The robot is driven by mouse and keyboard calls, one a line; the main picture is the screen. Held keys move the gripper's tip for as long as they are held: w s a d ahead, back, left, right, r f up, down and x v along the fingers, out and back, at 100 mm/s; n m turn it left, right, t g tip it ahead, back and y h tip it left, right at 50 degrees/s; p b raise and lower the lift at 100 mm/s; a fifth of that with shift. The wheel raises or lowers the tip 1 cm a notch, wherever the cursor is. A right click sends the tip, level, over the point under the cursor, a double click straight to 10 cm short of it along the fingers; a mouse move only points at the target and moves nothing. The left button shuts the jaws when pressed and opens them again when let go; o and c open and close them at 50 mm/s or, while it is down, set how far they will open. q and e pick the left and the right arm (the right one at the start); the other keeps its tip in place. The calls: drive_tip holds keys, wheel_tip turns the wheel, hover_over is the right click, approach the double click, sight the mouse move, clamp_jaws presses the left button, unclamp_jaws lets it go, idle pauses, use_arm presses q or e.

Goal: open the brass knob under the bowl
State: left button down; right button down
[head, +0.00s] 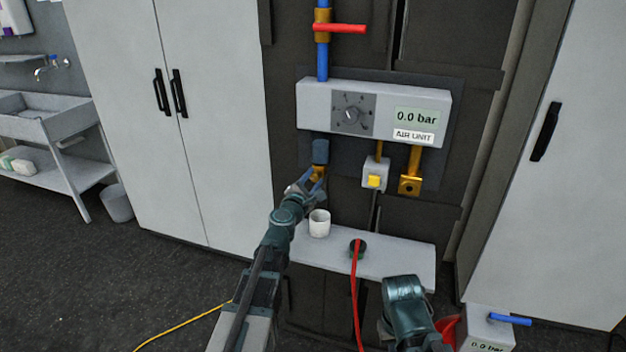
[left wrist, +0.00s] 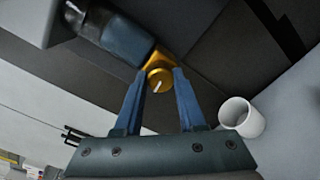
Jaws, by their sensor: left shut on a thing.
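The brass knob (left wrist: 159,80) sits at the lower end of a dark blue-grey bowl (left wrist: 122,38) in the left wrist view. A light line marks the knob's round face. In the head view the bowl (head: 320,151) hangs under the left end of the air unit (head: 372,112), and the knob (head: 318,172) is partly hidden by my gripper. My left gripper (left wrist: 158,86) has its two blue fingers on either side of the knob and is shut on it. Only part of my right arm shows at the bottom of the head view; its fingers cannot be made out.
A white cup (head: 319,223) and a dark round fitting with a red hose (head: 356,290) are on the shelf (head: 400,262) below. A yellow-button box (head: 375,175) and a brass fitting (head: 411,180) hang right of the bowl. A red lever (head: 340,28) crosses the blue pipe above.

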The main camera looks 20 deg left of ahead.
use_arm(q)
drive_tip(key=m, duration=0.6)
drive_tip(key=shift+s, duration=0.1)
drive_tip(key=m, duration=0.6)
drive_tip(key=shift+d+m, duration=0.1)
drive_tip(key=shift+m, duration=0.2)
drive_tip(key=m, duration=0.6)
drive_tip(key=shift+y, duration=0.3)
drive_tip(key=m, duration=0.5)
drive_tip(key=shift+m, duration=0.3)
drive_tip(key=c, duration=0.5)
unclamp_jaws()
